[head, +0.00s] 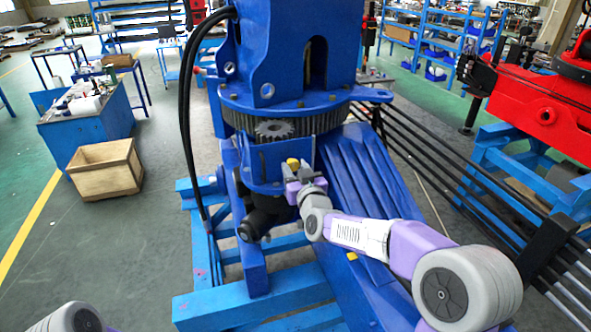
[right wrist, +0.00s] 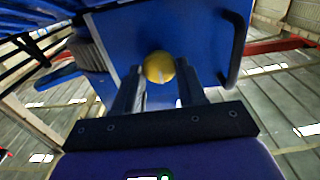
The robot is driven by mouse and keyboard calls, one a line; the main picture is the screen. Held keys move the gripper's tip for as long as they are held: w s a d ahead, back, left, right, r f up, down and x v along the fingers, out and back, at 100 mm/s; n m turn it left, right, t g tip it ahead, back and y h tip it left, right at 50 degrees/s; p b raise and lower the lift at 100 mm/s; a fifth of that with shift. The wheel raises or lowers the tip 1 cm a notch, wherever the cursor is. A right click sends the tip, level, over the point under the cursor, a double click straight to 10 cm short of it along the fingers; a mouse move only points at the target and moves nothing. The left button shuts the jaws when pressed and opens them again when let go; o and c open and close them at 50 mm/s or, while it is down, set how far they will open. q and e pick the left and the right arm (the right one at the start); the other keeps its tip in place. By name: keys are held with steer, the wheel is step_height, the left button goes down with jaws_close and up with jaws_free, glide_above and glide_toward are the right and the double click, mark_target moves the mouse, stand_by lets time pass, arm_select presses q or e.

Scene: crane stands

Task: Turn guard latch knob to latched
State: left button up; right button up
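The guard latch knob is a small yellow round knob (head: 292,162) on the blue guard (head: 262,165) below the toothed ring of the crane stand. In the right wrist view the knob (right wrist: 158,67) shows a short pale mark on its face and lies between my fingertips. My right gripper (head: 303,175) is at the knob from the right side. Its two dark fingers (right wrist: 158,80) stand apart, one on each side of the knob, with what look like narrow gaps. Contact is hard to tell. My left gripper is out of view; only a piece of my left arm shows at lower left.
A toothed pinion (head: 272,130) sits just above the guard. Black hoses (head: 187,120) hang on the left of the blue crane. A wooden crate (head: 105,170) and blue bench (head: 88,122) stand left. A red crane (head: 540,110) stands right.

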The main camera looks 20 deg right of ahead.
steer(key=c, duration=0.5)
steer(key=shift+f+m+b, duration=0.1)
steer(key=shift+m+b, duration=0.4)
steer(key=shift+b, duration=0.35)
steer(key=m+b, duration=0.4)
steer(key=b, duration=0.2)
steer(key=shift+d+f+m, duration=0.1)
steer(key=shift+m, duration=0.3)
steer(key=shift+m+b, duration=0.8)
steer(key=shift+m, duration=0.2)
steer(key=m+b, duration=0.3)
steer(key=m, duration=0.2)
steer(key=shift+d, duration=0.1)
steer(key=m+b, duration=0.2)
steer(key=m, duration=0.3)
